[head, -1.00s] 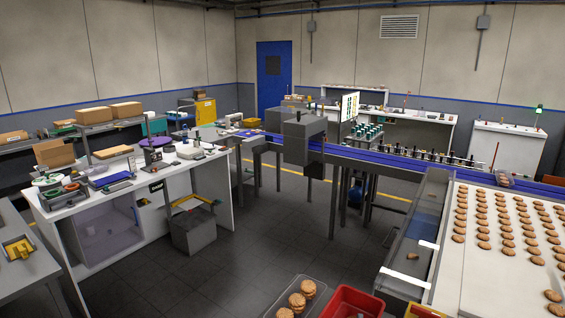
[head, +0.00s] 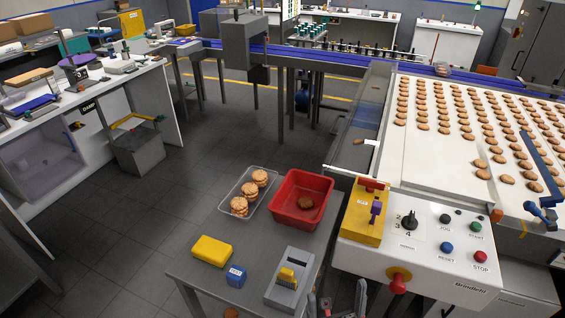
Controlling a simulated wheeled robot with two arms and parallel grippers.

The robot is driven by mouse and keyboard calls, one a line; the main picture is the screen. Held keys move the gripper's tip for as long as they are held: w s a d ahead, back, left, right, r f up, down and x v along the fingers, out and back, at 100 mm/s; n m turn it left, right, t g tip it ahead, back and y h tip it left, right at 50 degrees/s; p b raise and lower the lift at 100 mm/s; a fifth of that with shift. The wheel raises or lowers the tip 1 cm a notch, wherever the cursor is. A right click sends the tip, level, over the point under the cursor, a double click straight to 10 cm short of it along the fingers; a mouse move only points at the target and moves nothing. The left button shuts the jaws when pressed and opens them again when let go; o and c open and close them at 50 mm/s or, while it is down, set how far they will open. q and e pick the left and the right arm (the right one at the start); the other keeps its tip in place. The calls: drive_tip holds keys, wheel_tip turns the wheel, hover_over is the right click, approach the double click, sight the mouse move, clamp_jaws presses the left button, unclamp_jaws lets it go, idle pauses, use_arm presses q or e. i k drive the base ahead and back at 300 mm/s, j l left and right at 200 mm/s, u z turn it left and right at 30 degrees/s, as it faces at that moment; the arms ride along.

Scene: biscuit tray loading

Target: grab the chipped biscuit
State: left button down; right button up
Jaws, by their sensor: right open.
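Many round brown biscuits (head: 461,117) lie in rows on the white belt (head: 395,146) at the right. A darker biscuit (head: 306,202) lies in the red bin (head: 327,215). Biscuits are stacked in the clear tray (head: 225,211) beside it. A small brown piece (head: 359,141) lies in the grey trough left of the belt. I cannot tell at this size which biscuit is chipped. My left gripper is not in view.
The grey table (head: 207,280) also holds a yellow block (head: 212,251), a blue block (head: 236,275) and a grey device (head: 290,280). A control panel (head: 425,240) with buttons stands in front of the belt. A blue arm-like part (head: 541,165) lies over the belt's right side.

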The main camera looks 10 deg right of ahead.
sight(507, 179)
drive_tip(key=l+z, duration=0.1)
drive_tip(key=z, duration=0.25)
drive_tip(key=k+l+z, duration=0.1)
drive_tip(key=z, duration=0.2)
drive_tip(key=l+z, duration=0.1)
drive_tip(key=z, duration=0.25)
drive_tip(key=j+z, duration=0.15)
drive_tip(key=z, duration=0.25)
drive_tip(key=j+z, duration=0.2)
drive_tip(key=z, duration=0.25)
drive_tip(key=i+l, duration=0.1)
drive_tip(key=l, duration=0.4)
drive_tip(key=i+l, duration=0.1)
drive_tip(key=l, duration=0.35)
drive_tip(key=i+l, duration=0.1)
drive_tip(key=l, duration=0.4)
drive_tip(key=i+l+u, duration=0.15)
drive_tip(key=l+u, duration=0.15)
drive_tip(key=l, duration=1.05)
drive_tip(key=l+u, duration=0.35)
drive_tip(key=l, duration=1)
drive_tip(key=u, duration=0.65)
drive_tip(key=i+l, duration=0.1)
drive_tip(key=i, duration=1.6)
